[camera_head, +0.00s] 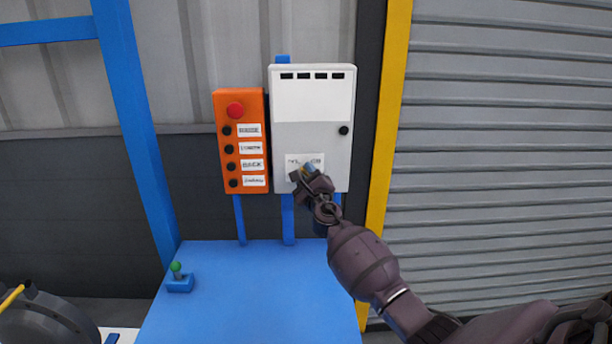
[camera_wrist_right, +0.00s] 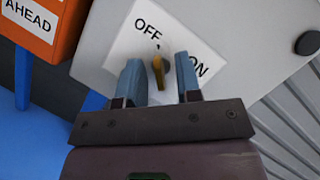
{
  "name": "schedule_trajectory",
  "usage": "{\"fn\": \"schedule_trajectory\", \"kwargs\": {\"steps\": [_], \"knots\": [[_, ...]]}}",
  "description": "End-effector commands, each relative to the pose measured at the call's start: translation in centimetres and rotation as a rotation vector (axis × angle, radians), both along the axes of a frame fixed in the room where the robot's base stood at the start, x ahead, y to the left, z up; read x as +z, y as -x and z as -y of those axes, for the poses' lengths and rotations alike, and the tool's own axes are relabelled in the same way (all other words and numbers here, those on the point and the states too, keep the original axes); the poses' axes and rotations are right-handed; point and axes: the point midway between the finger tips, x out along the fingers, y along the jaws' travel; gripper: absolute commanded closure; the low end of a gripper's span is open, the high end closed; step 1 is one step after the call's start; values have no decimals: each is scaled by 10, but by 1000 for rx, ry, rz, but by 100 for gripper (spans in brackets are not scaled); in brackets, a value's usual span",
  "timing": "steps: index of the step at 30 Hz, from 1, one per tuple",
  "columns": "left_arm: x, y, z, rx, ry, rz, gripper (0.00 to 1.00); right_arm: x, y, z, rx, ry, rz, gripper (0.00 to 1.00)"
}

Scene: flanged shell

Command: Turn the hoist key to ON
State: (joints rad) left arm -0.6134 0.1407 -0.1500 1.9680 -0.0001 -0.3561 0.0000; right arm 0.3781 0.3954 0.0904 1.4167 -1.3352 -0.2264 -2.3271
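The hoist key (camera_wrist_right: 158,70) is a small brass key on a white label (camera_wrist_right: 122,45) marked OFF and ON. The label is on the lower part of a grey control box (camera_head: 312,110). In the right wrist view the key lies between the OFF and ON words; which one it is set to I cannot tell. My right gripper (camera_wrist_right: 160,80) is open, its two blue-grey fingers on either side of the key with a visible gap at each side. In the head view my right gripper (camera_head: 304,173) covers much of the label and the key. My left gripper is not in view.
An orange button box (camera_head: 240,112) with a red knob (camera_head: 235,109) hangs left of the grey box. A blue table (camera_head: 250,290) below carries a small joystick (camera_head: 179,280) with a green top. A yellow post (camera_head: 390,115) and a grey shutter (camera_head: 500,150) stand at the right.

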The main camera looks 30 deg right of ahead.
Motion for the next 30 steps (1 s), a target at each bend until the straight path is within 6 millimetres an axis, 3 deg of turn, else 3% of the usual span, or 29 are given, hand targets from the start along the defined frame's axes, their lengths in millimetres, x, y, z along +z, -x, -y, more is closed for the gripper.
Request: {"fn": "schedule_trajectory", "kwargs": {"steps": [3, 9, 10, 22, 30], "knots": [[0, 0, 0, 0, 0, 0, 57, 0, 0, 0, 0, 0, 0, 68], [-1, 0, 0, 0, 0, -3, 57, 0, 0, 0, 0, 0, 0, 99], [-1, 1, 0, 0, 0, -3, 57, 0, 0, 0, 0, 0, 0, 100], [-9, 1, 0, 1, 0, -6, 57, 0, 0, 0, 0, -26, 19, 100], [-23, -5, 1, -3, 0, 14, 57, -4, 0, -1, 0, -156, 100, 100]]}}
